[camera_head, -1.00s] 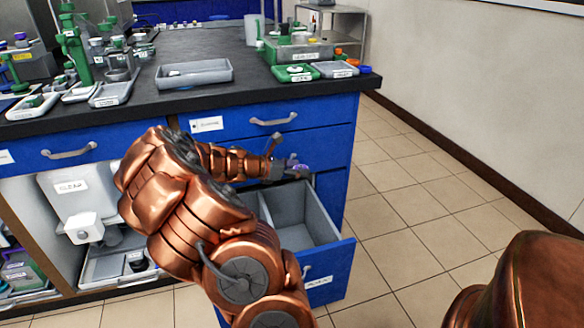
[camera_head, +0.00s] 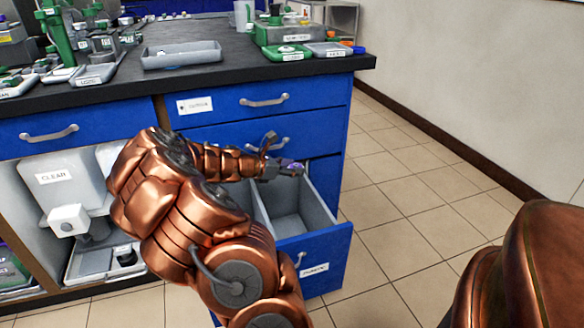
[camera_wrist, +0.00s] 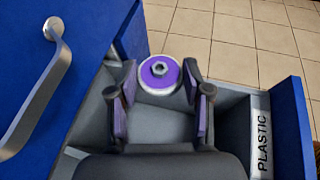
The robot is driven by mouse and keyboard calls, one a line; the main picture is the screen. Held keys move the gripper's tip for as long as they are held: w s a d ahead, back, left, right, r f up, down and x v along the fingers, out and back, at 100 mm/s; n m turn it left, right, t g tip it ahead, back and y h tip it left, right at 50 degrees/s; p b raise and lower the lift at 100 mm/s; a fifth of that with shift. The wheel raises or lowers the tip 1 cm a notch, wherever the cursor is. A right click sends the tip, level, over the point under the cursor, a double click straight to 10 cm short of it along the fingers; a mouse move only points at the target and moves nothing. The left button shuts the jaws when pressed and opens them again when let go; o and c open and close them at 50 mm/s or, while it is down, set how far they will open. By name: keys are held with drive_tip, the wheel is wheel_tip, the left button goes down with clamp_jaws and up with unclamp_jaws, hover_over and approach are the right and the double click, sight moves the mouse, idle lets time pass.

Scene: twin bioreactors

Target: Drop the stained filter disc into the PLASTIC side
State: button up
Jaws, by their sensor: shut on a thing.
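In the head view the disc (camera_head: 292,168) shows as a small purple spot at the gripper's end, above the open drawer. The drawer (camera_head: 330,240) is grey inside with a divider, and its right compartment is empty. A PLASTIC label (camera_wrist: 263,145) is by the drawer's front in the wrist view. There the disc overlaps the drawer's side wall, with floor beyond it. My arm hides much of the left compartment.
The blue cabinet front has a handle (camera_wrist: 40,85) close to the gripper. The dark worktop (camera_head: 210,80) above carries a grey tray (camera_head: 182,55) and green lab items. Tiled floor (camera_head: 420,200) to the right is clear.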

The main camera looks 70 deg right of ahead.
drive_tip(key=o, duration=0.9)
drive_tip(key=v, duration=1.2)
